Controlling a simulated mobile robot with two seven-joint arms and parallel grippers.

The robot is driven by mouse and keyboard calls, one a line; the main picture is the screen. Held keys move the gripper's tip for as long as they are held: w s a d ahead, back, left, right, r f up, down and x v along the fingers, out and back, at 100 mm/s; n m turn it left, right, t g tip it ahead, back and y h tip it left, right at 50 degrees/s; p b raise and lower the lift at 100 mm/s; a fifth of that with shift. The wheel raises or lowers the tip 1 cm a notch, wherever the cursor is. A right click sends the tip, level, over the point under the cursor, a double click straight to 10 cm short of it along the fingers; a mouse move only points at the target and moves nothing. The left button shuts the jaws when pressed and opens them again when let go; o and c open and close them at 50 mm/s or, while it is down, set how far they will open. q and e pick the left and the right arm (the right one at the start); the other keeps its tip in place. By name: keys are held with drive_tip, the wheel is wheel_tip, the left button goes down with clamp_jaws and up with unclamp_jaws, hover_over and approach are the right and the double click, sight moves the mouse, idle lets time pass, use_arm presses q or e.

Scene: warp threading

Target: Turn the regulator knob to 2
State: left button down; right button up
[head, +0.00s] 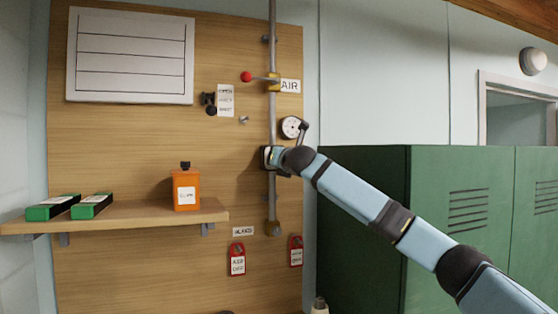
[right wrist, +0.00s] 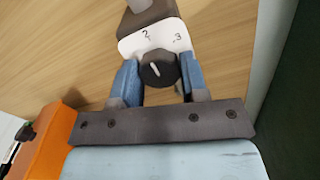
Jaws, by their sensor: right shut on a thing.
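The regulator knob (right wrist: 157,68) is round and dark with a short white pointer line. It sits on a white dial plate (right wrist: 128,46) marked 2 and 3 along its upper part in the right wrist view. The pointer tilts to the upper left, roughly towards the 2. My right gripper (head: 273,158) is at the vertical pipe on the wooden board in the head view, where it hides the knob. Its blue fingers are shut on the knob from both sides. My left gripper is not in view.
A round gauge (head: 291,127) sits just above my right gripper. A red-ball lever (head: 246,77) sticks out from the pipe (head: 272,205) higher up. A shelf (head: 140,215) holds an orange container (head: 186,190) and green boxes (head: 91,206). Green lockers (head: 365,220) stand at right.

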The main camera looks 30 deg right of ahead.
drive_tip(key=shift+f+n, duration=0.1)
drive_tip(key=shift+n, duration=0.3)
drive_tip(key=o, duration=0.9)
drive_tip(key=b+v, duration=0.4)
drive_tip(key=v, duration=1)
drive_tip(key=shift+d, duration=0.1)
drive_tip(key=shift+w, duration=0.1)
